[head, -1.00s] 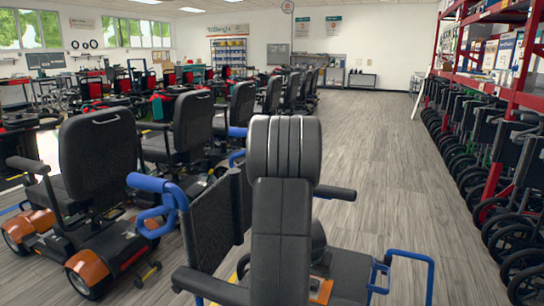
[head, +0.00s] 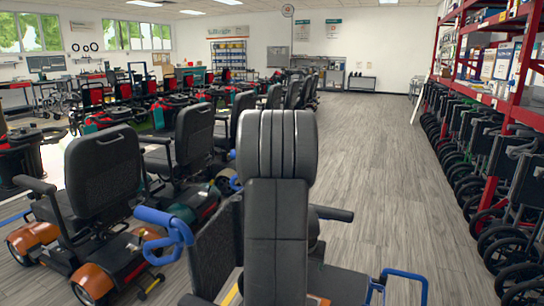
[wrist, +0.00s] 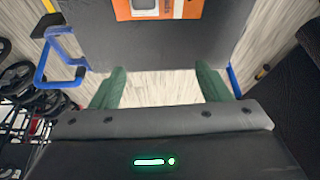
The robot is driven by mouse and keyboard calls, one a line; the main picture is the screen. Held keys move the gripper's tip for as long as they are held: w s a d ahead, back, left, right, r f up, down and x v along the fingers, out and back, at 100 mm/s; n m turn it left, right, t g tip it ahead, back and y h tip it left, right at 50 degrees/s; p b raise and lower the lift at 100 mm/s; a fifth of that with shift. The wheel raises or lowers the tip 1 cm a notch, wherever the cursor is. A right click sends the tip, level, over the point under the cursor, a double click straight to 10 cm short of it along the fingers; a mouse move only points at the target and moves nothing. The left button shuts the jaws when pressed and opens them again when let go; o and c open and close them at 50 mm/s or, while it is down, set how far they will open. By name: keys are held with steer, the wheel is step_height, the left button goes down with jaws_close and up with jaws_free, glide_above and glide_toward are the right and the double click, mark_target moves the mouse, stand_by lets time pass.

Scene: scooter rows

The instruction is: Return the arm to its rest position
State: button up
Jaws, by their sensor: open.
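My gripper (wrist: 160,88) shows in the wrist view as two green fingers set wide apart. They are open, with only pale floor visible between them. The dark grey gripper body with a small green light fills the lower part of that view. In the head view, a dark, padded upright part (head: 276,225) with a ribbed top stands in the middle foreground; it appears to be my arm. My gripper cannot be made out there.
Mobility scooters with black seats (head: 104,170) stand in rows on the left. A red shelf rack (head: 480,95) with folded wheelchairs (head: 490,215) below lines the right wall. The grey floor aisle (head: 385,170) between them is clear.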

steer(key=a+r+n+p, duration=0.1)
steer(key=a+r+p, duration=0.2)
steer(key=r+p, duration=0.3)
steer(key=w+a+r+n+y+p, duration=0.1)
steer(key=a+r+p, duration=0.2)
steer(key=r+p, duration=0.4)
steer(key=shift+w+a+p, duration=0.25)
steer(key=shift+w+p, duration=0.05)
steer(key=shift+p, duration=1.7)
steer(key=shift+r, duration=0.1)
